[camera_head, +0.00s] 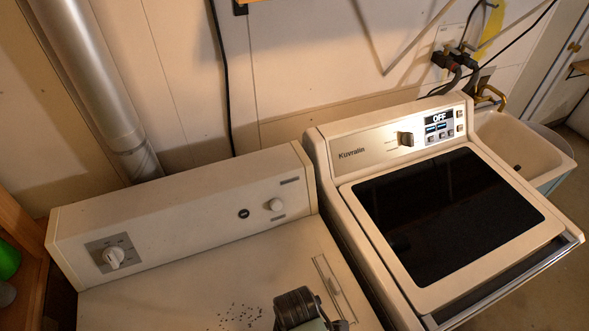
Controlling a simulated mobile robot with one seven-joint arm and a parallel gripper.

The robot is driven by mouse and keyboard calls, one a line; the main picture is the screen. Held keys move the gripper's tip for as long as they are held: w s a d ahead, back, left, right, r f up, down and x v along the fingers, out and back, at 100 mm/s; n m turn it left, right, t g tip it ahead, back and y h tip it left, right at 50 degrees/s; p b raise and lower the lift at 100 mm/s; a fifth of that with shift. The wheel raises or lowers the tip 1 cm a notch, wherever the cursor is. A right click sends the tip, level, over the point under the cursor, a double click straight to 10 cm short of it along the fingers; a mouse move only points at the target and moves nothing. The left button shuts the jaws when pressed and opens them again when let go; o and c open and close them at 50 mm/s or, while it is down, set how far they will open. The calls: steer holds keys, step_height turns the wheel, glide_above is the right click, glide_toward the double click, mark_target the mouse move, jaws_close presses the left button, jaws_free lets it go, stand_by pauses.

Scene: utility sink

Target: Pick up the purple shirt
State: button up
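I see no purple shirt in this view. The washer (446,214) stands at the right with its dark glass lid shut, so its inside is hidden. The white dryer (190,275) stands at the left, and no cloth lies on the part of its top that shows. A dark ribbed cylinder with a pale green part shows at the bottom edge, in front of the dryer top; it may be part of my arm. I can make out no gripper fingers.
A utility sink (520,150) stands right of the washer, below hoses and a tap. A metal duct (95,75) runs down the wall behind the dryer. A wooden shelf (22,255) with a green item (8,260) is at the left edge. Bare floor shows at the lower right.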

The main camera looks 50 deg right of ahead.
jaws_close()
stand_by(1.3)
